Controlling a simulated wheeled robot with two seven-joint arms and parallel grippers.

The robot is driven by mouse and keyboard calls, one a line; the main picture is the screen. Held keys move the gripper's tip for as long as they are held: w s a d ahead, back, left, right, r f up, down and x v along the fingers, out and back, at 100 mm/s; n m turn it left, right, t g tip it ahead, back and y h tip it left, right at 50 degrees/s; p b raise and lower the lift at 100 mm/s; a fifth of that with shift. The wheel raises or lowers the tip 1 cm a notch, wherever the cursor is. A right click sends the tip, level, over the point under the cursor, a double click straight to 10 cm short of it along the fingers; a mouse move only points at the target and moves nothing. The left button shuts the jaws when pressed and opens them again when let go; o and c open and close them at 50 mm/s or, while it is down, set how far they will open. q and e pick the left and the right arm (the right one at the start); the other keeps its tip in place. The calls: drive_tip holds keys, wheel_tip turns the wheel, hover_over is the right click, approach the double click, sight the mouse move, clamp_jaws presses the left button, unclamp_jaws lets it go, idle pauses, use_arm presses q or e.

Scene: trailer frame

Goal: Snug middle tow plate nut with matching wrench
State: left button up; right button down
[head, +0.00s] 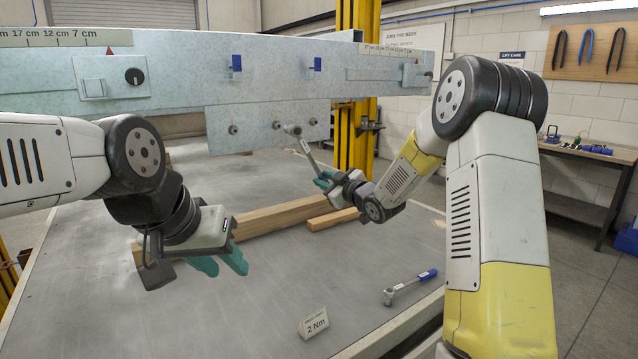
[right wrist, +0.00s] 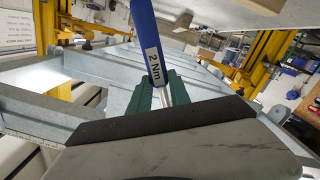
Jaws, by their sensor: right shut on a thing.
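The tow plate (head: 255,112) hangs below the grey trailer beam and carries a left nut (head: 233,129), a middle nut (head: 277,125) and a right nut (head: 312,121). My right gripper (head: 326,181) is shut on a wrench (head: 312,155). Its head points up and left and shows just right of the middle nut; I cannot tell whether they touch. In the right wrist view the wrench has a blue handle (right wrist: 143,30) labelled "2 Nm", between my green fingers (right wrist: 164,95).
A second wrench (head: 410,287) with a blue handle lies at the table's right front. A card (head: 314,322) reading "2 Nm" stands nearby. Wooden bars (head: 285,215) lie below the plate. The table's (head: 110,300) front left is clear. A yellow post (head: 360,60) stands behind.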

drive_tip(key=shift+a, duration=0.1)
idle(0.5)
drive_tip(key=shift+w+a, duration=0.1)
drive_tip(key=shift+a, duration=0.1)
drive_tip(key=shift+x, duration=1.7)
drive_tip(key=shift+w+a+r, duration=0.15)
drive_tip(key=shift+w+a, duration=0.05)
drive_tip(key=shift+w, duration=0.15)
drive_tip(key=shift+w+a, duration=0.4)
drive_tip(key=shift+w, duration=0.15)
